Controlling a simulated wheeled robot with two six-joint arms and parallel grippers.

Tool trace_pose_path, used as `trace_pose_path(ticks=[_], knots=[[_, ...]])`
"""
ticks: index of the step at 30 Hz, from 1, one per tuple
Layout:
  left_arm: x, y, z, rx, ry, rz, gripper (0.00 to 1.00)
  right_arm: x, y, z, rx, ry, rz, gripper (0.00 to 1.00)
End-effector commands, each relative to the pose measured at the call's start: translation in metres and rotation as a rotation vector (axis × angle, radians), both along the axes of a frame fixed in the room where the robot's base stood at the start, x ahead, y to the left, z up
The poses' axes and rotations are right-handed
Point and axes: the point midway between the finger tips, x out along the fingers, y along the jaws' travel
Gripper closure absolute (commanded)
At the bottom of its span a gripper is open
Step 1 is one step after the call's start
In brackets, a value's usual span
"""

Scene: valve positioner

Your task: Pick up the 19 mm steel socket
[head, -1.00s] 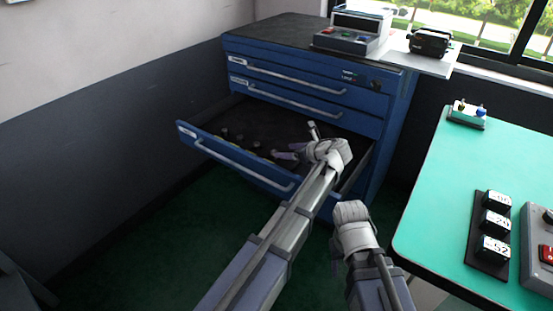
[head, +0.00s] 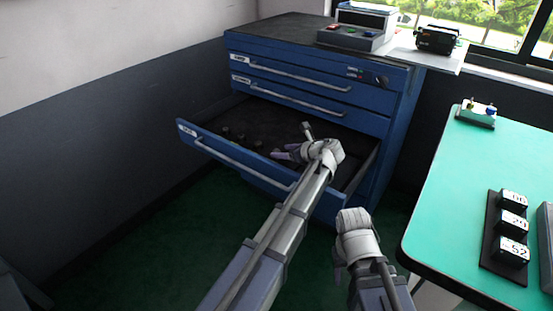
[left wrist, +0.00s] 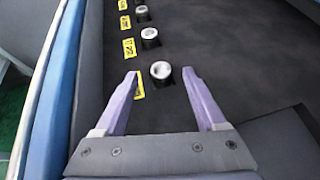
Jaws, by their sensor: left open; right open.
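Several steel sockets stand in a row in the open drawer, beside yellow labels too blurred to read, so I cannot tell which is the 19 mm one. In the left wrist view the nearest socket (left wrist: 160,70) sits between the fingertips of my open left gripper (left wrist: 161,76), apart from both; two more sockets (left wrist: 150,33) (left wrist: 141,12) stand beyond it. In the head view my left gripper (head: 294,142) is over the drawer, with small dark sockets (head: 240,138) to its left. My right gripper (head: 340,268) is empty, outside the drawer; its fingers are mostly hidden.
The drawer front (head: 230,158) and side walls bound the space around my left gripper. The blue cabinet (head: 330,105) rises behind it. A green-topped bench (head: 450,200) stands at the right, with a rack of numbered blocks (head: 490,240). The drawer floor is mostly bare.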

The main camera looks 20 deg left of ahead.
Motion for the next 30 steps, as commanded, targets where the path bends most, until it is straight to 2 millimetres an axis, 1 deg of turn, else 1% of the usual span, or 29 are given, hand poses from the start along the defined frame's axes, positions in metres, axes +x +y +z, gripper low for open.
trace_pose_path(ticks=[1,4,7,13,30], knots=[[0.006,0.005,-0.011,0.0,0.0,0.001,0.28,0.0,0.0,-0.011,0.001,0.0,0.001,0.5],[0.012,0.016,-0.016,0.0,-0.001,0.003,0.28,0.0,0.0,-0.016,0.002,0.0,0.003,0.5],[0.014,0.021,-0.017,0.0,0.0,0.0,0.28,0.0,0.001,-0.017,0.002,0.0,0.003,0.5],[0.014,0.021,-0.016,0.0,0.0,-0.001,0.29,0.0,0.001,-0.016,0.002,0.0,0.003,0.5],[0.014,0.021,-0.016,0.0,0.0,0.0,0.93,0.0,0.001,-0.016,0.002,0.0,0.003,0.5]])
